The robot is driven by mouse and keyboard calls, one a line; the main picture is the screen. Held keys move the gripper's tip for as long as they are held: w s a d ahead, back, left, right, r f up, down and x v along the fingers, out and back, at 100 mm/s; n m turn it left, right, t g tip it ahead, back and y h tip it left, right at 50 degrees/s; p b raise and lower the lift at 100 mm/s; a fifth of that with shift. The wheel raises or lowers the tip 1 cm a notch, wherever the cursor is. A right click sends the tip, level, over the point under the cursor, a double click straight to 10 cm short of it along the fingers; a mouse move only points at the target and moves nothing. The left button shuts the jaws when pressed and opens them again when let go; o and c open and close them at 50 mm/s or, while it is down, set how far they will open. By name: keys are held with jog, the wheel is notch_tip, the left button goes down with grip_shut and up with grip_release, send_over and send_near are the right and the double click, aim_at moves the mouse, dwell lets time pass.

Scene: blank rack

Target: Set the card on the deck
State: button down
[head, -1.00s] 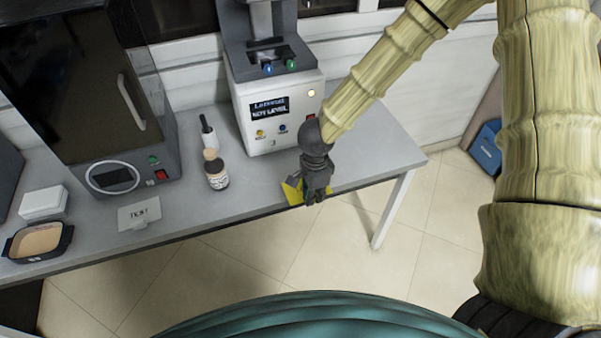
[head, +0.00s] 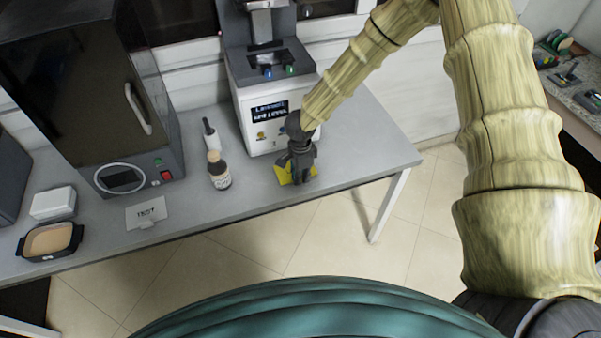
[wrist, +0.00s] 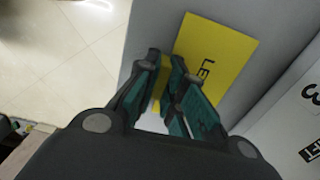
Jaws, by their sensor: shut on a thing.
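A yellow card (head: 283,175) with dark lettering is at my gripper (head: 297,182), over the grey bench near its front edge. In the wrist view the card (wrist: 222,55) lies beyond and between the fingers, with the letters "LE" showing; the fingers hide the rest. My gripper (wrist: 170,85) is shut on the card. I cannot tell whether the card touches the bench. The white machine (head: 270,107) with a lit screen stands just behind my gripper. Nothing in view is plainly marked as the deck; the machine has a dark grey upper part (head: 265,62).
A white TEST card (head: 147,212), a dark tray (head: 50,240) and a dark oven (head: 75,90) are farther left. The bench (head: 365,150) is clear to the right.

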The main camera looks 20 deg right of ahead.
jog(key=shift+s+f, duration=0.1)
jog(key=shift+f, duration=0.1)
jog(key=shift+f, duration=0.2)
jog(key=c, duration=1.5)
grip_release()
jog(key=shift+f+b, duration=0.1)
jog(key=shift+b, duration=0.55)
jog(key=r+b, duration=0.1)
jog(key=r, duration=0.2)
jog(key=r+b, duration=0.1)
jog(key=r, duration=0.3)
jog(key=r+b, duration=0.1)
jog(key=r, duration=0.3)
jog(key=shift+a, duration=0.25)
